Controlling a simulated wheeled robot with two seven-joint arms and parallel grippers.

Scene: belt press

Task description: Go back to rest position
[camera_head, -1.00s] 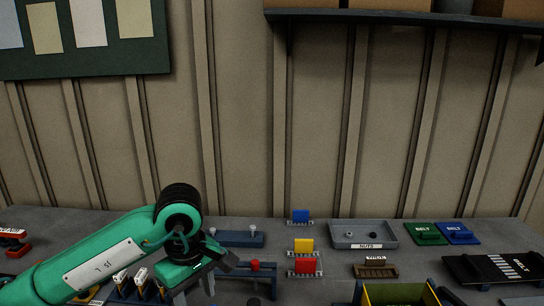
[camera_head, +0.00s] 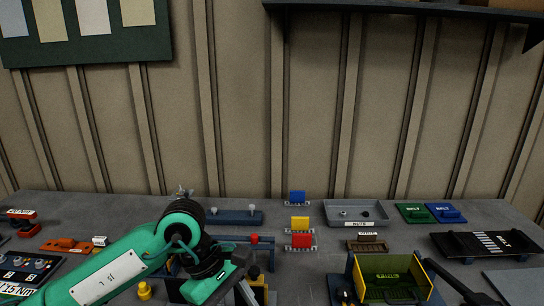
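My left arm, green with dark joints, reaches in from the left over the bench. Its gripper (camera_head: 246,288) is at the bottom of the head view, in front of a blue frame with a red knob (camera_head: 254,239). The fingers are partly hidden and cut off by the picture edge, so I cannot tell whether they are open or shut, or hold anything. My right gripper is not in view.
A yellow-sided press box (camera_head: 428,280) stands at the front right, with a dark bar beside it. Blue, yellow (camera_head: 299,223) and red blocks stand mid-bench. A grey nuts tray (camera_head: 340,212), belt pads and a black belt board (camera_head: 470,246) lie right. Controls (camera_head: 25,270) are at left.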

